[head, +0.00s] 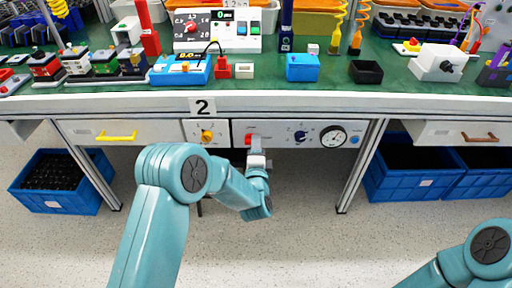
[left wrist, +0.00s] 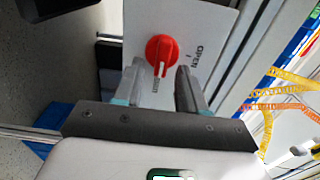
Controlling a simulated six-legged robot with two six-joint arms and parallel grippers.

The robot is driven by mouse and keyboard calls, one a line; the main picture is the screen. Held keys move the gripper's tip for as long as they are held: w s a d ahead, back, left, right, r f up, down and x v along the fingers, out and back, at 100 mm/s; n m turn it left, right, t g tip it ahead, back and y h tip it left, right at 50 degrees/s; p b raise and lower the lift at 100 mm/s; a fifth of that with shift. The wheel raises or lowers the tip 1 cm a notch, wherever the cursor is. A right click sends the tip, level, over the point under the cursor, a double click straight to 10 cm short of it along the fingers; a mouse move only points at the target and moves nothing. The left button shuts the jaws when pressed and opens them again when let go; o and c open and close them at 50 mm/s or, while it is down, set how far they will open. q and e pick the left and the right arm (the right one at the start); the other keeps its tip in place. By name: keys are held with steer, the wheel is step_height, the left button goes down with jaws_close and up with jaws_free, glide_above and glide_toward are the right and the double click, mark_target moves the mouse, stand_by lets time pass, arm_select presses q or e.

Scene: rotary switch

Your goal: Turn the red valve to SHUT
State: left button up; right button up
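The red valve (head: 249,139) is on the white front panel under the bench, just beyond my left gripper (head: 257,158). In the left wrist view the valve (left wrist: 161,55) is a round red knob with a white pointer mark toward the picture's bottom. The word OPEN is printed to its right; I cannot read a SHUT label. My left gripper (left wrist: 160,78) is open, its two fingers apart, one toward each side of the knob. I cannot tell whether they touch it. My right arm shows at the lower right of the head view; its gripper is out of view.
The same panel has a dark blue knob (head: 300,136) and a round gauge (head: 333,136). A yellow knob (head: 207,136) is on the panel to the left. Blue crates (head: 62,200) stand under the bench. The green bench top (head: 330,90) holds many devices. The floor in front is clear.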

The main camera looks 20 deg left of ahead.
arm_select(q)
steer(key=p+v, duration=0.2)
steer(key=v, duration=1.4)
steer(key=shift+s, duration=0.2)
steer(key=a+f+n+g+y, duration=0.2)
steer(key=a+f, duration=0.1)
steer(key=a, duration=0.5)
step_height(320, 180, down, 8)
steer(key=s+a+n+g+h, duration=0.1)
steer(key=s+n+g+h, duration=0.2)
steer(key=g, duration=0.1)
steer(key=s+d+f+n+g+h, duration=0.4)
steer(key=s+d+f+n+g, duration=0.15)
steer(key=s, duration=0.35)
steer(key=s+d+f+n+g+h, duration=0.4)
steer(key=s+n+g, duration=0.2)
steer(key=s, duration=0.3)
step_height(320, 180, up, 24)
steer(key=p, duration=2.4)
steer(key=shift+d+f, duration=0.2)
steer(key=shift+d, duration=0.05)
